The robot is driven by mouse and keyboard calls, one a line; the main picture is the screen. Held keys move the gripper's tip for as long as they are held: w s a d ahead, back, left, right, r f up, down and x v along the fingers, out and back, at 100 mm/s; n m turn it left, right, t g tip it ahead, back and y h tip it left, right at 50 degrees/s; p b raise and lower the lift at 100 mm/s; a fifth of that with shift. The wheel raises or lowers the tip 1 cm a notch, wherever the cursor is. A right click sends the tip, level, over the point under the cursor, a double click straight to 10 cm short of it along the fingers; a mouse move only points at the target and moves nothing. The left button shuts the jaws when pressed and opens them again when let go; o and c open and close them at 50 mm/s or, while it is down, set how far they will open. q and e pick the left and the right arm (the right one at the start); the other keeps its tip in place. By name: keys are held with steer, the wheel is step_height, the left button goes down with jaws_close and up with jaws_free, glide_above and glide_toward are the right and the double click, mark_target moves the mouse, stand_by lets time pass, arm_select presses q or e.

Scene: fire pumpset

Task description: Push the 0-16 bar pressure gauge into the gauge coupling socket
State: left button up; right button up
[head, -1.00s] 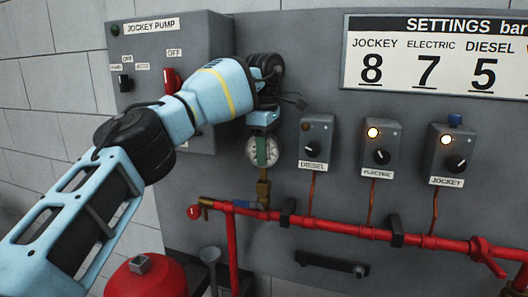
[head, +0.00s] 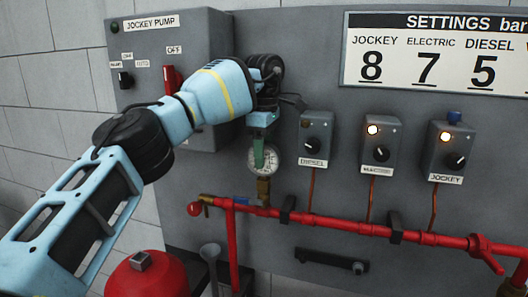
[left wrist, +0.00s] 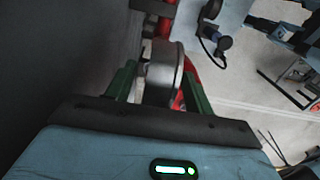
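The pressure gauge (head: 273,160) has a round white dial and stands upright above the brass coupling socket (head: 263,188) on the panel, left of the DIESEL switch box. A finger covers the left part of its dial in the head view, and I cannot tell how deep its stem sits. My left gripper (head: 258,155) reaches down around the gauge. In the left wrist view, its green fingers (left wrist: 159,78) stand either side of the gauge's grey casing (left wrist: 161,72), with a gap at the left finger; it looks open. My right gripper is not in view.
Red pipework (head: 335,225) runs below the gauge, with a small blue-handled valve (head: 254,203) near the socket. The DIESEL switch box (head: 316,137) is close on the right. The JOCKEY PUMP cabinet (head: 215,40) juts out behind my left arm.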

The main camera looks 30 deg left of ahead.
arm_select(q)
steer(key=shift+f, duration=0.2)
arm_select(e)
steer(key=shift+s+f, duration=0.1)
arm_select(q)
steer(key=shift+w+r, duration=0.1)
steer(key=shift+r, duration=0.15)
step_height(320, 180, up, 4)
steer(key=shift+f+b, duration=0.1)
steer(key=shift+b, duration=0.65)
step_height(320, 180, up, 2)
steer(key=shift+r, duration=0.9)
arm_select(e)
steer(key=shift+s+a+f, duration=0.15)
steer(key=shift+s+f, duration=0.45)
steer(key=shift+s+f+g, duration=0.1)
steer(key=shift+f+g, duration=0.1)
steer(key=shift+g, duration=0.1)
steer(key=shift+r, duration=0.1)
